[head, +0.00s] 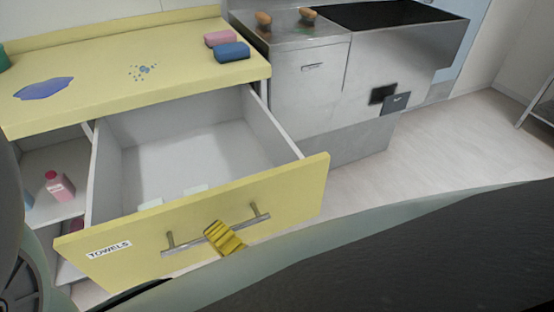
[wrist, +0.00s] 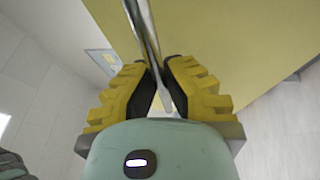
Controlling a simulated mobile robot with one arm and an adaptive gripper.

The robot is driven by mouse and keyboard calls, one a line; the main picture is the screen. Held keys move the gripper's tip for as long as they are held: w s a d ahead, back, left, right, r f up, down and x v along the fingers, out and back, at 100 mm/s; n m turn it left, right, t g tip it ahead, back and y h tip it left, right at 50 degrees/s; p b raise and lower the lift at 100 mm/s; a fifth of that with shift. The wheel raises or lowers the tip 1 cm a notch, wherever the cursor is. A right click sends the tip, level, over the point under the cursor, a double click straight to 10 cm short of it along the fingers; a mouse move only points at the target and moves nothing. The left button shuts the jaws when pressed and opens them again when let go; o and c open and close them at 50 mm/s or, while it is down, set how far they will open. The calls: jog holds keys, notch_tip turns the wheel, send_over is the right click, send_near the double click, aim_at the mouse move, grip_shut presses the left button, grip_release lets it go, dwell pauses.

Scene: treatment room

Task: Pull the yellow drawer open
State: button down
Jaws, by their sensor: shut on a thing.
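The yellow drawer (head: 285,195) is pulled well out from the yellow cabinet in the head view, and its pale interior shows. A label on its front reads TOWELS. A metal bar handle (head: 188,243) is on the drawer front. My gripper (head: 224,238) has yellow ridged fingers and is shut on the handle. In the wrist view the fingers (wrist: 162,88) close on both sides of the metal bar (wrist: 143,30), with the yellow front behind it. The drawer holds a few pale flat items (head: 150,204) near its front, partly hidden by the front panel.
The yellow counter top (head: 100,92) holds pink and blue blocks (head: 232,52), a blue puddle (head: 43,88) and small blue spots. A pink bottle (head: 60,187) stands on an open shelf at left. A steel unit (head: 310,85) stands at right, with clear floor (head: 440,145) beside it.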

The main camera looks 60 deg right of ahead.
jog(key=shift+s+a+r, duration=0.15)
jog(key=shift+s, duration=0.05)
jog(key=c, duration=1)
grip_release()
jog(key=v, duration=0.7)
jog(key=shift+s, duration=0.25)
